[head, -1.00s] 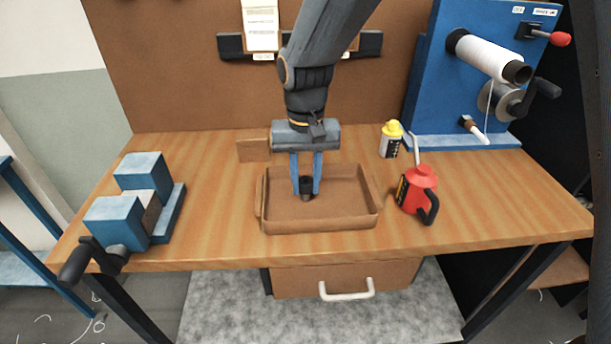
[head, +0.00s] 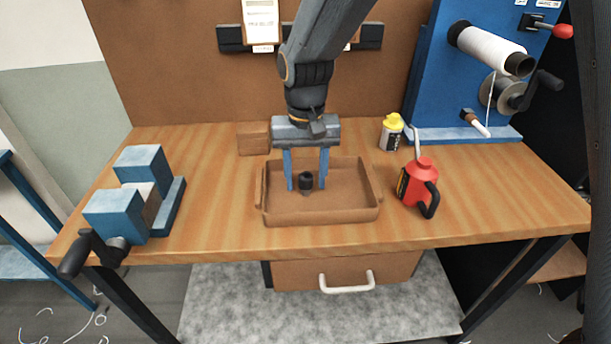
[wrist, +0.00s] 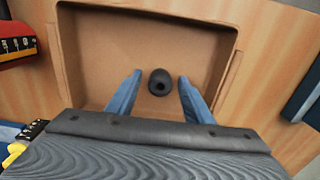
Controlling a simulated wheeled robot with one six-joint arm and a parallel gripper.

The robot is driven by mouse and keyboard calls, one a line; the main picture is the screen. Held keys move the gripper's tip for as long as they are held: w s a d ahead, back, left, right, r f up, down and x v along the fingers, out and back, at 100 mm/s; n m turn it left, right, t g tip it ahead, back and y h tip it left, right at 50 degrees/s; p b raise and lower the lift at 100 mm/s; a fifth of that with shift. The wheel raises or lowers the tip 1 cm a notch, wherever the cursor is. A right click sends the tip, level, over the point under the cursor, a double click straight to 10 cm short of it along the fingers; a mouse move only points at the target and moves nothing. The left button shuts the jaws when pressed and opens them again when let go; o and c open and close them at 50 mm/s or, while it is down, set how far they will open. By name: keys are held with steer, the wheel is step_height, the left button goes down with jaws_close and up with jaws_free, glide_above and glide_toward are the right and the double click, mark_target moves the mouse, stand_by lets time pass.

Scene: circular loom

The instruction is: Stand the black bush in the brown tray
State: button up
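The black bush (head: 306,181) stands upright on the floor of the brown tray (head: 330,219), left of the tray's middle. In the wrist view the bush (wrist: 160,82) shows its round top with a hole, and the tray (wrist: 225,62) surrounds it. My gripper (head: 306,187) is open, with its blue fingers on either side of the bush. In the wrist view a gap shows between each fingertip and the bush, so my gripper (wrist: 155,83) holds nothing.
A red oil can (head: 419,184) stands right of the tray, with a yellow-capped bottle (head: 391,134) behind it. A blue vise (head: 140,195) is at the left, a wooden block (head: 253,138) behind the tray. The blue winder panel (head: 465,90) stands back right.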

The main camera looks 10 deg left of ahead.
mark_target(306, 174)
steer(key=shift+r+b, duration=0.65)
steer(key=shift+r, duration=3.3)
